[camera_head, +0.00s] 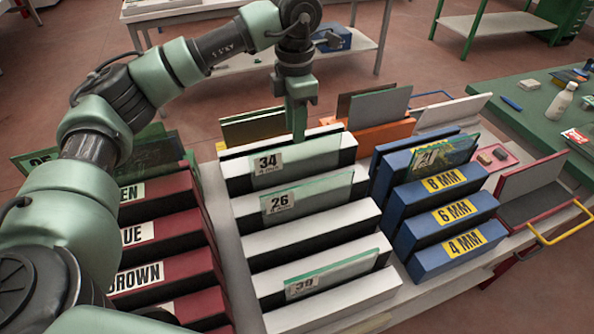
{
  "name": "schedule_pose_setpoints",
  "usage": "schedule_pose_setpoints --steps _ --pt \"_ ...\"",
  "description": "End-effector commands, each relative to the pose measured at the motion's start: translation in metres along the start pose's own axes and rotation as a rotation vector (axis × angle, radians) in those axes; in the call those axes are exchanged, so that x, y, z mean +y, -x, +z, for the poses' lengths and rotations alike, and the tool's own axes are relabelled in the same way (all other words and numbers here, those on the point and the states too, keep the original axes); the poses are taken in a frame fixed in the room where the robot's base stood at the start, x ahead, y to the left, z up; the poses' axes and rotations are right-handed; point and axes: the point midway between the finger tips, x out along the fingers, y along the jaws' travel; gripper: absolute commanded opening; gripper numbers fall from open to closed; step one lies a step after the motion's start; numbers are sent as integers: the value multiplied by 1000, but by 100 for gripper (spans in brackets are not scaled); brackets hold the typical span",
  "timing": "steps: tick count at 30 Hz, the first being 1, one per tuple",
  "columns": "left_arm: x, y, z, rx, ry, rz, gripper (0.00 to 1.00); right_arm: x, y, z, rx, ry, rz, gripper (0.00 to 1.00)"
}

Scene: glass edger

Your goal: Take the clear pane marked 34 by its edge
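The clear pane marked 34 (312,157) stands on edge in the rear part of the white slotted rack (305,240). Its label faces me at its left end. My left gripper (299,137) points down from above, its tips at the pane's top edge, right of the label. The fingers appear as one narrow block from here, so I cannot tell whether they are open or closed, or whether they touch the glass. My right gripper is not in view.
Panes marked 26 (310,200) and 39 (335,275) stand nearer in the same rack. A dark red rack (165,270) is at left, a blue rack (440,215) at right. Behind are an orange rack (382,135) and tan panes (255,127). A bottle (560,103) stands on the green table.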

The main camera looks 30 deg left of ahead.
Motion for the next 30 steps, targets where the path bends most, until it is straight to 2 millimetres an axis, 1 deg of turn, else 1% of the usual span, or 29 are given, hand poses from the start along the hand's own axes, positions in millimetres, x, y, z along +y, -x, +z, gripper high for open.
schedule_pose_setpoints --steps 8,12,15,19,24,25,26,27,28,30 --pt "-2 -29 0 3 -1 -2 29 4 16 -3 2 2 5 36" --pt "-3 -50 1 4 -1 -3 29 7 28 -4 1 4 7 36" --pt "-3 -64 2 3 0 -2 29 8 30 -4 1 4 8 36" --pt "-3 -72 2 0 -1 -1 29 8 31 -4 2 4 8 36" --pt "-2 -72 2 0 -1 -1 29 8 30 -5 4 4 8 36" --pt "-2 -72 2 0 -1 -1 26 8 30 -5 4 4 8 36" --pt "-3 -72 2 0 -1 -1 18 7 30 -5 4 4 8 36" --pt "-2 -72 2 0 -1 -1 7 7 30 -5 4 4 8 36" --pt "-3 -72 2 0 -1 -1 0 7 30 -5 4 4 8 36" --pt "-3 -72 2 -1 -1 -1 0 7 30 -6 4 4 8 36"
